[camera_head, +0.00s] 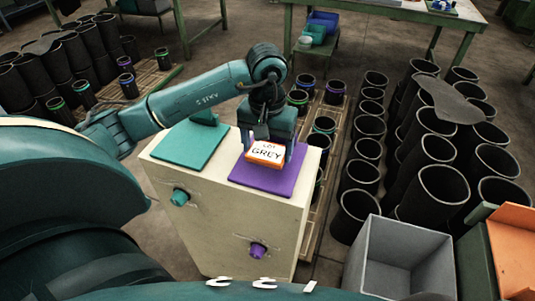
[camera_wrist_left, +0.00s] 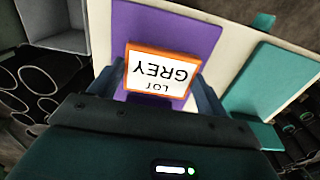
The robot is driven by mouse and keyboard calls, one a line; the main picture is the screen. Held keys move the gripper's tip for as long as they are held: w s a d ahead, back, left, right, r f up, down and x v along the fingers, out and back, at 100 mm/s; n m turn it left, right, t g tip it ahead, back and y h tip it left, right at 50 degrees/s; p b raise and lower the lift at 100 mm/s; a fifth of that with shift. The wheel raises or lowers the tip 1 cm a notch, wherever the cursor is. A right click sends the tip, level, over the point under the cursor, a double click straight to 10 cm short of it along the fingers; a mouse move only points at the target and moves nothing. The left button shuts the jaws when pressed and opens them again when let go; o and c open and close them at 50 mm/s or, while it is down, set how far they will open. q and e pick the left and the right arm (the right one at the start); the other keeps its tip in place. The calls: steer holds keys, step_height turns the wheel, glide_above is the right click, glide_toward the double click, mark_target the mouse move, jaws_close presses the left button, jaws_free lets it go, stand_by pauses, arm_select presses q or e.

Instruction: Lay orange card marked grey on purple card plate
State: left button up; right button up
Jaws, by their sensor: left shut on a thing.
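The orange card (camera_head: 265,153) has a white face marked "LOT GREY". It also shows in the left wrist view (camera_wrist_left: 161,74), between the fingers. My left gripper (camera_head: 270,150) is shut on the card, over the purple card plate (camera_head: 262,181). The purple plate lies on top of a cream cabinet and also shows in the left wrist view (camera_wrist_left: 185,25). I cannot tell whether the card touches the plate. My right gripper is not in view.
A teal plate (camera_head: 188,148) lies to the left on the cream cabinet (camera_head: 220,220). A teal knob (camera_head: 180,197) and a purple knob (camera_head: 258,250) are on its front. Black sleeves (camera_head: 440,190) stand at right, near a grey bin (camera_head: 400,260).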

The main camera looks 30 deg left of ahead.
mark_target(267, 152)
arm_select(q)
step_height(267, 152, down, 2)
steer(key=shift+s+f, duration=0.1)
steer(key=shift+f, duration=0.55)
steer(key=shift+f, duration=0.2)
steer(key=o, duration=1)
steer(key=shift+r, duration=0.1)
step_height(267, 152, up, 12)
steer(key=shift+r+b, duration=0.15)
steer(key=shift+b, duration=0.15)
